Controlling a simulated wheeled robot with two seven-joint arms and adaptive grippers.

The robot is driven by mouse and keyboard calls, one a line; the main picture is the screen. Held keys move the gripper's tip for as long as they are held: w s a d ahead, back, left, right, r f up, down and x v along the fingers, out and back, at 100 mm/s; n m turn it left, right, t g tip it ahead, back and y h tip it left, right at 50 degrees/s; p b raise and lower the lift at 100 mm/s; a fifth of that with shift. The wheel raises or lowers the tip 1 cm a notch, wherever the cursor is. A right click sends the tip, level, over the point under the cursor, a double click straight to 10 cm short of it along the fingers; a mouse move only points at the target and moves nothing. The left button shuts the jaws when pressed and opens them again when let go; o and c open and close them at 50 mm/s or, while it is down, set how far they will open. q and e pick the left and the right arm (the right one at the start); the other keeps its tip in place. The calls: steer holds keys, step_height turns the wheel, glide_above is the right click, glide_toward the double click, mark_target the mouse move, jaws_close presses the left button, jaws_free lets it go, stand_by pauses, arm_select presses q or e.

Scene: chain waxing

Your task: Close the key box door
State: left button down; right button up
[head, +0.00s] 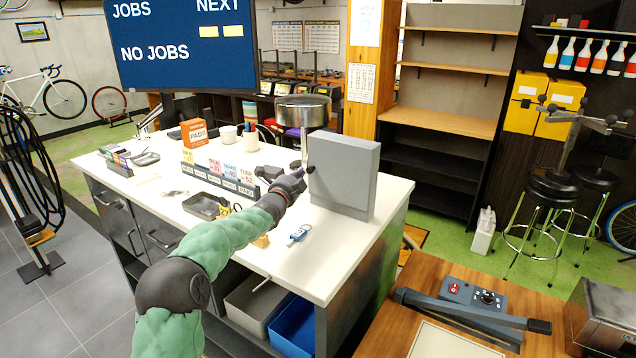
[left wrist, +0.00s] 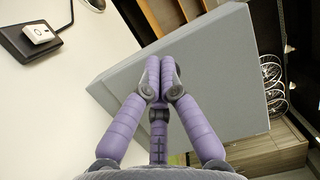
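The grey key box (head: 340,178) stands upright on the white counter (head: 345,255). Its broad flat face and one narrow side show in the head view. I cannot tell which panel is the door or how far it is open. My left gripper (head: 307,171) is at the box's left edge, and its arm reaches across the counter. In the left wrist view the fingertips (left wrist: 161,66) are together with nothing seen between them, in front of a large grey panel (left wrist: 215,75) of the box. Contact cannot be made out. My right gripper is not in view.
A key with a blue tag (head: 299,234) lies on the counter before the box. A round grey lamp-like head (head: 303,110) on a post stands behind the gripper. Label holders (head: 215,180) and a dark tray (head: 205,206) are to the left. A wooden table (head: 390,340) is at front right.

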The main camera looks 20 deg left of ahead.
arm_select(q)
steer(key=shift+w+a+r, duration=0.1)
steer(key=shift+w, duration=0.2)
steer(key=shift+s, duration=0.1)
stand_by(0.3)
steer(key=s+d, duration=0.1)
steer(key=s, duration=1)
steer(key=shift+s+f, duration=0.3)
steer(key=shift+s, duration=0.1)
steer(key=shift+d+f, duration=0.1)
steer(key=shift+d, duration=0.05)
